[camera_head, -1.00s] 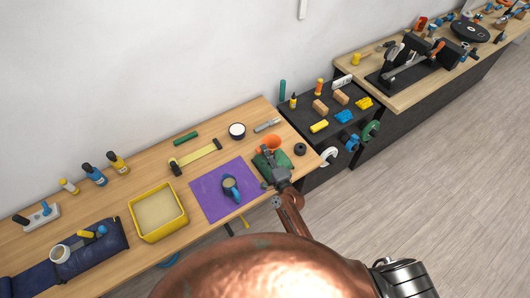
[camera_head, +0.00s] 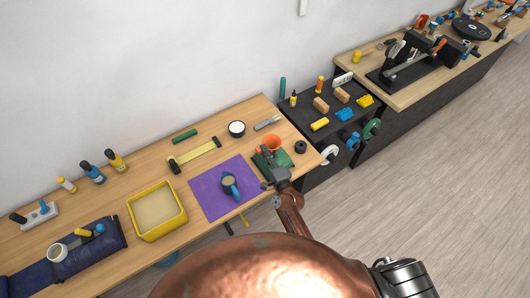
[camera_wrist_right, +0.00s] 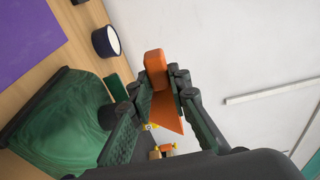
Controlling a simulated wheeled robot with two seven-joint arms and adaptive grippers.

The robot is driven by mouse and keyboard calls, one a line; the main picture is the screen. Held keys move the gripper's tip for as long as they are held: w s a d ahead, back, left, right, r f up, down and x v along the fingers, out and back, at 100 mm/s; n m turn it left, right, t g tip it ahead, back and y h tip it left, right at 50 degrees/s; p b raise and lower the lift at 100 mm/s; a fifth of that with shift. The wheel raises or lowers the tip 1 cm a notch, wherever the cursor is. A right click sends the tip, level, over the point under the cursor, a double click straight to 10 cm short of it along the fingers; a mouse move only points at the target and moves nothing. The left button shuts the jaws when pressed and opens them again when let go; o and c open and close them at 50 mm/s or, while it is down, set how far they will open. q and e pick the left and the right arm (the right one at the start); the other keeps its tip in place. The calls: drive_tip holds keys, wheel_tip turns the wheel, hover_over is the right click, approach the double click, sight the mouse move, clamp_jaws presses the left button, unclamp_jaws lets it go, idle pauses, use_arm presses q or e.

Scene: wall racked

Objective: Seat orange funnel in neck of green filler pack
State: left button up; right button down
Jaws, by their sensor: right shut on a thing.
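The orange funnel (camera_head: 269,142) is at the right end of the wooden bench, its wide mouth facing up. My right gripper (camera_head: 267,158) is shut on it; in the right wrist view the funnel (camera_wrist_right: 155,62) sits between the two fingers (camera_wrist_right: 157,88). The green filler pack (camera_head: 284,158) stands on the bench beside and partly behind the gripper. In the right wrist view the pack (camera_wrist_right: 50,120) is at lower left, with a dark round part by the left finger. The neck is not clear, and I cannot tell if the funnel touches it. My left gripper is not in view.
A purple mat (camera_head: 210,204) with a blue-handled jug (camera_head: 230,187) lies left of the pack. A black ring (camera_head: 300,147) is close on its right. A white-topped dark cup (camera_head: 237,129) stands behind. A yellow tray (camera_head: 135,222) is farther left.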

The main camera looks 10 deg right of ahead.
drive_tip(key=shift+f+b, duration=1.05)
drive_tip(key=shift+f, duration=0.2)
drive_tip(key=c, duration=1.7)
unclamp_jaws()
drive_tip(key=shift+c, duration=0.2)
drive_tip(key=s+d, duration=0.2)
drive_tip(key=s, duration=0.9)
drive_tip(key=shift+s+d, duration=0.15)
drive_tip(key=shift+s, duration=0.25)
